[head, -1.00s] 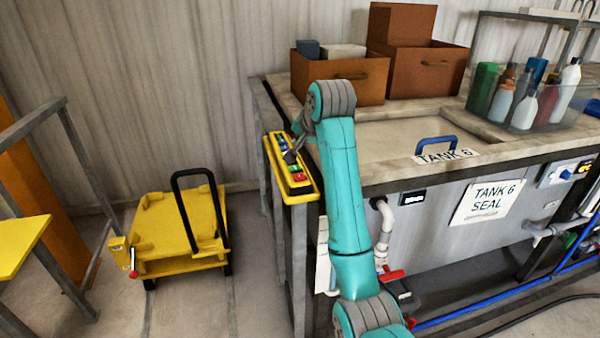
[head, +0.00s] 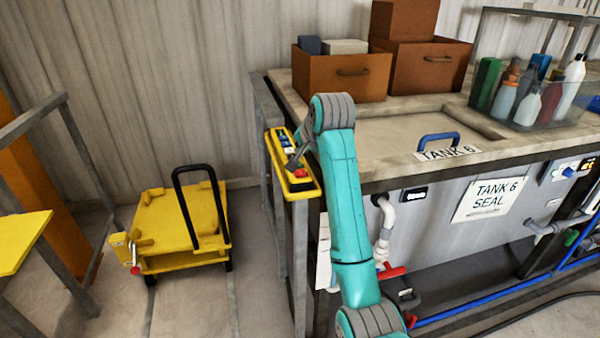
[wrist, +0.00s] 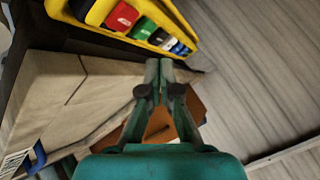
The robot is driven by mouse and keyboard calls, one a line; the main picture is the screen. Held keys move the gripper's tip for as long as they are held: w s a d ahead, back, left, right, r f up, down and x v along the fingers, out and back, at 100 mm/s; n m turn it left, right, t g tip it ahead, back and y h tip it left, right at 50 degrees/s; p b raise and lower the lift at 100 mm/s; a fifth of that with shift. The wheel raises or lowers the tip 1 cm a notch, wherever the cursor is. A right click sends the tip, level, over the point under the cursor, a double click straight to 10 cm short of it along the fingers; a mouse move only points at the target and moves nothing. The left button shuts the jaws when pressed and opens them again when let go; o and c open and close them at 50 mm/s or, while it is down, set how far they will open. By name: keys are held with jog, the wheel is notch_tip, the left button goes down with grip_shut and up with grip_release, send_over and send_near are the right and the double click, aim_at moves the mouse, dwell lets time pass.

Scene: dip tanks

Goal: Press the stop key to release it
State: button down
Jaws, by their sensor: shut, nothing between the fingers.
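A yellow key box (head: 304,188) is fixed at the left end of the tank bench, with a row of coloured keys. A red key (head: 301,173) is near its front end; its marking is too small to read. In the wrist view the red key (wrist: 122,17) sits beside a green key (wrist: 144,28), with dark and blue keys farther along. My gripper (head: 290,168) is over the box, close to the red key, and hides some keys. In the wrist view its fingertips (wrist: 160,66) are together and empty. I cannot tell whether they touch a key.
The bench top carries brown boxes (head: 341,75) and a clear bin of bottles (head: 530,100). A blue handle (head: 438,138) stands on the tank lid. A yellow cart (head: 180,222) is on the floor to the left, with clear floor between it and the bench.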

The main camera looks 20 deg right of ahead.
aim_at(301, 173)
jog(key=shift+f, duration=2.1)
jog(key=shift+f, duration=0.15)
jog(key=shift+f, duration=0.25)
jog(key=shift+f, duration=0.5)
dwell(0.5)
jog(key=shift+r, duration=0.9)
jog(key=shift+r, duration=2.5)
